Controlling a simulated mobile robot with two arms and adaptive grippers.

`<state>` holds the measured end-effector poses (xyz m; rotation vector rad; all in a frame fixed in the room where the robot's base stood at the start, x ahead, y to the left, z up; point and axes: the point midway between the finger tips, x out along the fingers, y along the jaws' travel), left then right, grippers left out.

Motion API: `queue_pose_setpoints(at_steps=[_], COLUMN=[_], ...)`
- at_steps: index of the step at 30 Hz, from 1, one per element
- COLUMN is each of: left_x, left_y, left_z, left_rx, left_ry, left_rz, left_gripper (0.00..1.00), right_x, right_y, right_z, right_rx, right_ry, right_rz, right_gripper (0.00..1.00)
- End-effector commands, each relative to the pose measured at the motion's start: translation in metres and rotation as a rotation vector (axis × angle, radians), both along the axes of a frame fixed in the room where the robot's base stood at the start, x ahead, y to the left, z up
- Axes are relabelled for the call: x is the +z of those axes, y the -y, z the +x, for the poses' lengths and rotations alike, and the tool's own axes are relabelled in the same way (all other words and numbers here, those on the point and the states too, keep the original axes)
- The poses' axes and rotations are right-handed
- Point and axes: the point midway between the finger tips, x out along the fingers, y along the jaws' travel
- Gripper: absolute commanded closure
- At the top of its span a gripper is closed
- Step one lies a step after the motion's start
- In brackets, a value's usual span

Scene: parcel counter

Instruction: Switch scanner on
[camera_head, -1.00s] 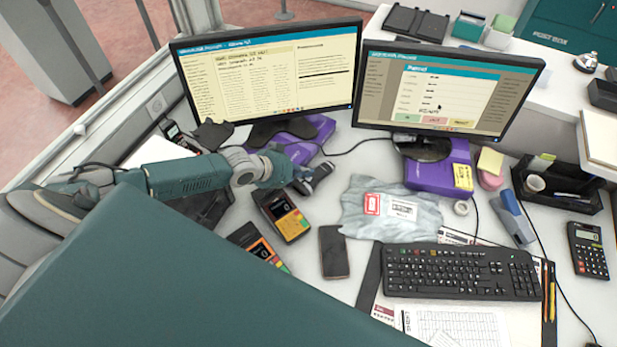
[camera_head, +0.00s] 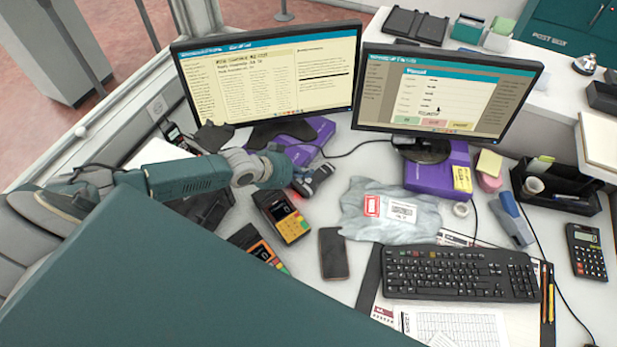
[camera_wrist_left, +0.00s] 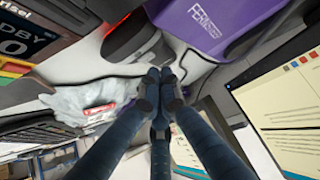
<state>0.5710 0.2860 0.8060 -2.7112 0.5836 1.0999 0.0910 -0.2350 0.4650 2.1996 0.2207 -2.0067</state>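The scanner (camera_head: 318,181) is a dark handheld device lying on the counter just right of my left gripper, with a red glow at its near end. In the left wrist view the scanner (camera_wrist_left: 136,42) is dark with a red part, just beyond the fingertips. My left gripper (camera_head: 285,171) has its fingers drawn together; in the left wrist view its fingertips (camera_wrist_left: 160,80) meet with nothing visible between them. I cannot tell whether they touch the scanner. My right gripper is not in view.
Two card terminals (camera_head: 285,216) and a phone (camera_head: 333,254) lie in front. A grey plastic parcel (camera_head: 391,225) lies to the right. Purple boxes (camera_head: 426,178) sit beneath the monitors (camera_head: 268,75). A keyboard (camera_head: 460,272) is at the front.

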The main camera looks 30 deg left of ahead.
Motion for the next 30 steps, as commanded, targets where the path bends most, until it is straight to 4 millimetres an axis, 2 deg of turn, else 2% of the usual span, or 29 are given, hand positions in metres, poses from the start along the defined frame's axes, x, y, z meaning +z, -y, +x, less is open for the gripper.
queue_pose_setpoints(at_steps=[14, 30], left_x=[0.009, 0.062], left_y=[0.0, 0.0], left_z=[0.0, 0.0], left_rx=[0.0, 0.0], left_ry=[0.0, 0.0], left_rz=[0.0, 0.0], left_gripper=[1.0, 1.0], right_x=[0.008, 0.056], right_y=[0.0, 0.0], right_z=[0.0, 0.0], right_rx=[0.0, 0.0], right_ry=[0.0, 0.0], right_rz=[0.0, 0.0], right_gripper=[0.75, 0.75])
